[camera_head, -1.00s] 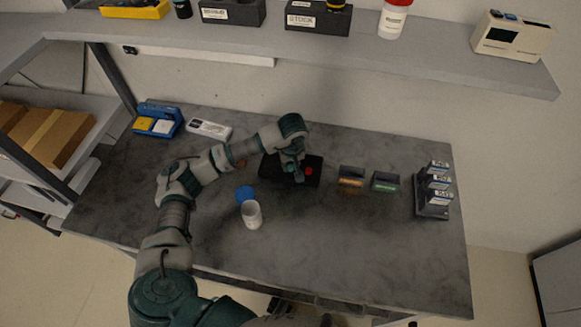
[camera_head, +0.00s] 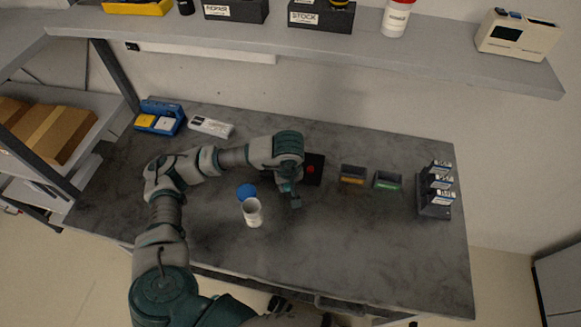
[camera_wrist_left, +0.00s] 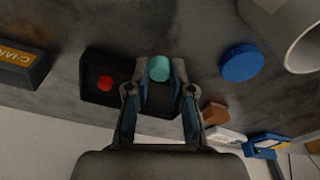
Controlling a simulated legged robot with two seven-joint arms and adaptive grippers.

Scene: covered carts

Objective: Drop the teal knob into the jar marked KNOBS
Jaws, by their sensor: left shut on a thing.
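My left gripper (camera_head: 291,197) is over the grey table, just in front of a black block and to the right of the jar. In the left wrist view its fingers (camera_wrist_left: 159,86) are closed around the small round teal knob (camera_wrist_left: 159,68). The knob is hard to make out in the head view. A white open jar (camera_head: 252,216) stands upright on the table, its mouth facing up; part of it shows in the left wrist view (camera_wrist_left: 298,24). I cannot read its marking. My right gripper is not seen.
A blue round lid (camera_head: 246,190) lies beside the jar. The black block (camera_head: 316,176) carries a red knob (camera_head: 311,169). Two small labelled bins (camera_head: 352,174) and a rack of labelled boxes (camera_head: 435,208) stand to the right. The table's front right is clear.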

